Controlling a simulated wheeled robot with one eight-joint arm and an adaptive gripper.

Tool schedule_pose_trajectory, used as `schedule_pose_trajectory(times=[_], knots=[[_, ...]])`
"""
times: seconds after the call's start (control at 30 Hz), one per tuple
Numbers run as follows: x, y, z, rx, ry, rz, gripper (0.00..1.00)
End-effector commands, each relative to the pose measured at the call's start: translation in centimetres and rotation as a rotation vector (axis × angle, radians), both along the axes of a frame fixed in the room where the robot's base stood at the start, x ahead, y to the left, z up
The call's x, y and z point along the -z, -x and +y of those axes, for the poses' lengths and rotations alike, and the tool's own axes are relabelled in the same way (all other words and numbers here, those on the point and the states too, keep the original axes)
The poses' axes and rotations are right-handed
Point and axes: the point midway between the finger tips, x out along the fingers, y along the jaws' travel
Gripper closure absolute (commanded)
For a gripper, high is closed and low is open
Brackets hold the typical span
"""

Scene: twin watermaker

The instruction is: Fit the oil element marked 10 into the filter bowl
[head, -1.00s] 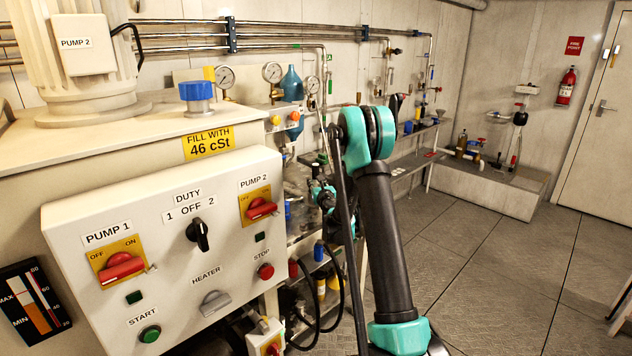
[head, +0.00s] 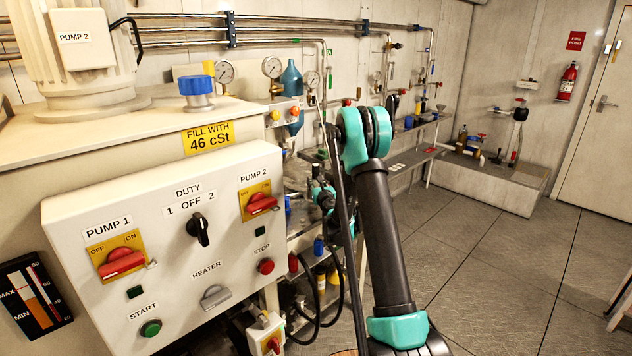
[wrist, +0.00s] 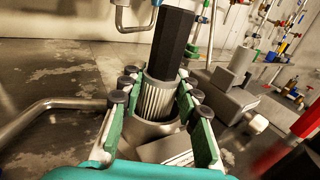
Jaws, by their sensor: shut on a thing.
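In the wrist view my gripper (wrist: 157,80) has green fingers with dark round pads, shut on a pale pleated cylinder, which looks like the oil element (wrist: 159,99). A black, many-sided piece (wrist: 174,42) stands directly above the pleats; I cannot tell whether it belongs to the element. A grey metal rounded surface (wrist: 148,131) lies below the pleats, between the fingers. I cannot tell whether this is the filter bowl or whether the element touches it. No mark 10 is legible. In the head view the gripper's fingers are not clear behind my arm.
A control panel (head: 165,285) stands close on the left in the head view. Pipes, gauges and a shelf (head: 415,160) line the wall. Open floor (head: 490,270) lies to the right. A bent metal pipe (wrist: 60,104) and a red bar (wrist: 290,142) flank the gripper.

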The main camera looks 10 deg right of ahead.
Motion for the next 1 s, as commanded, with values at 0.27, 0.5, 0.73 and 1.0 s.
schedule_pose_trajectory(times=[0.27, 0.5, 0.73, 1.0], knots=[[0.7, 0.0, 0.0, 0.000, 0.000, 0.000, 0.89], [1.2, 0.0, 0.0, 0.000, 0.000, 0.000, 0.89], [1.7, 0.0, 0.0, 0.000, 0.000, 0.000, 0.89], [1.4, 0.0, 0.0, 0.000, 0.000, 0.000, 0.89]])
